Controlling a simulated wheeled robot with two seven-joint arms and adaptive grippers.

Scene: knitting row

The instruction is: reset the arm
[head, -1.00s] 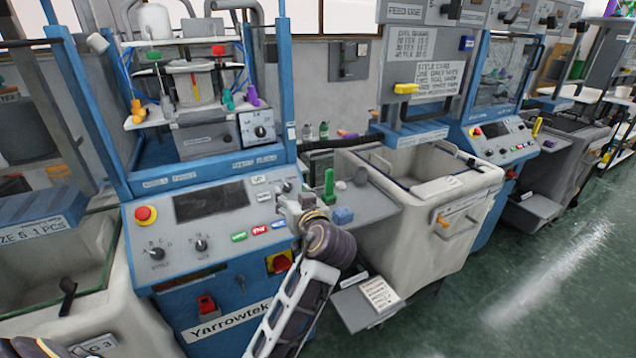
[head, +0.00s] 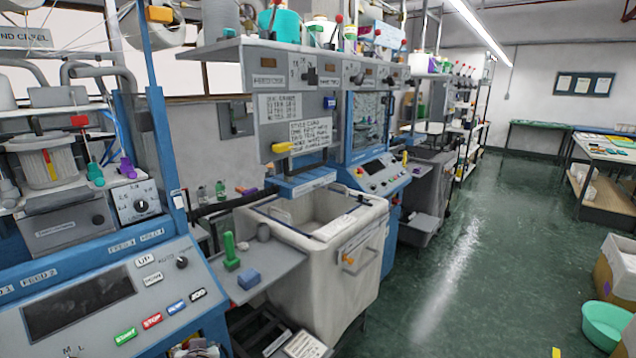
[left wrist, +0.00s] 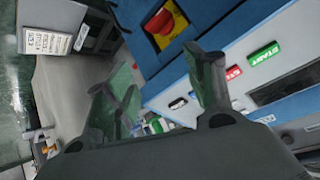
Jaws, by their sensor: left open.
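My left gripper (left wrist: 164,92) shows in the left wrist view with its two dark fingers apart and nothing between them. Beyond it is the blue machine front with a red switch on a yellow plate (left wrist: 164,24). The green START button (left wrist: 262,54) is to the right of the fingers. In the head view the control panel (head: 190,262) carries START (head: 126,336) and STOP (head: 152,321) buttons. Only a small piece, probably of my left arm, shows at the bottom edge; the gripper cannot be made out there. My right gripper is in neither view.
A grey shelf (head: 285,262) beside the panel holds a green upright piece (head: 231,252) and a blue block (head: 248,279). A large pale bin (head: 305,285) stands to its right. The green floor (head: 480,270) is open, with a teal basin (head: 604,325) at far right.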

